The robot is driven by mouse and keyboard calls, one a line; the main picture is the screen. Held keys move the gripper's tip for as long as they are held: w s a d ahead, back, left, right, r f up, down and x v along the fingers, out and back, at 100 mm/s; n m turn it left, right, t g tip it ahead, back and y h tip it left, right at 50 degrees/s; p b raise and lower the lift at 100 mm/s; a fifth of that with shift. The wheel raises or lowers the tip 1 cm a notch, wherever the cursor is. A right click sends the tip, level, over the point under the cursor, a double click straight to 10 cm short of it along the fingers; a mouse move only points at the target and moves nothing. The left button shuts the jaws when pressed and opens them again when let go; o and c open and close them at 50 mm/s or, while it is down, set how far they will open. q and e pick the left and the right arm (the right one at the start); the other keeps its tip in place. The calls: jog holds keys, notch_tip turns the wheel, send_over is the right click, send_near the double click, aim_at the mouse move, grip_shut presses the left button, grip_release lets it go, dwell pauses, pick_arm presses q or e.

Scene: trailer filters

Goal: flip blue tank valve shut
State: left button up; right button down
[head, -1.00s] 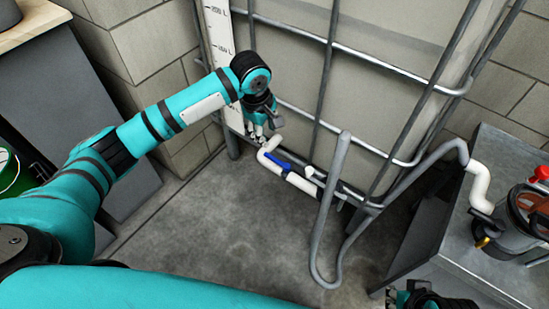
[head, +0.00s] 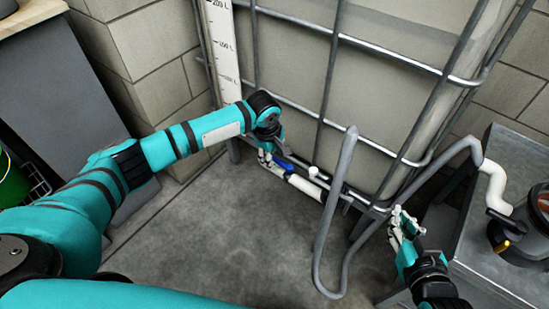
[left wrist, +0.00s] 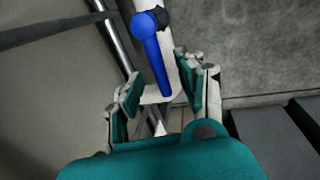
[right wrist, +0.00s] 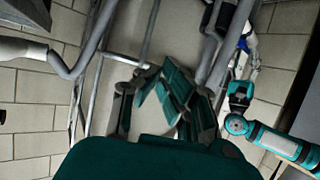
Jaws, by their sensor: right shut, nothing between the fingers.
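The blue valve handle (head: 285,164) is on a white pipe (head: 303,186) low in front of the tank (head: 375,100). In the left wrist view the blue handle (left wrist: 152,52) lies roughly along the white pipe, its free end pointing toward my fingers. My left gripper (head: 265,157) is at the pipe's left end beside the handle. Its fingers (left wrist: 163,83) are open, one on each side of the pipe near the handle's free end; contact cannot be told. My right gripper (head: 404,222) is shut and empty, right of the grey hose; its fingers show in the right wrist view (right wrist: 172,92).
A grey hose (head: 333,215) loops up in front of the tank, between my two grippers. Metal cage bars (head: 325,80) surround the tank. A metal table (head: 515,265) with a filter canister (head: 525,230) stands at right. The concrete floor (head: 220,240) in front is clear.

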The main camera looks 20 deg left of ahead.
pick_arm(q)
jog(key=shift+w+f, duration=0.1)
jog(key=shift+f, duration=0.25)
grip_shut()
dwell(0.4)
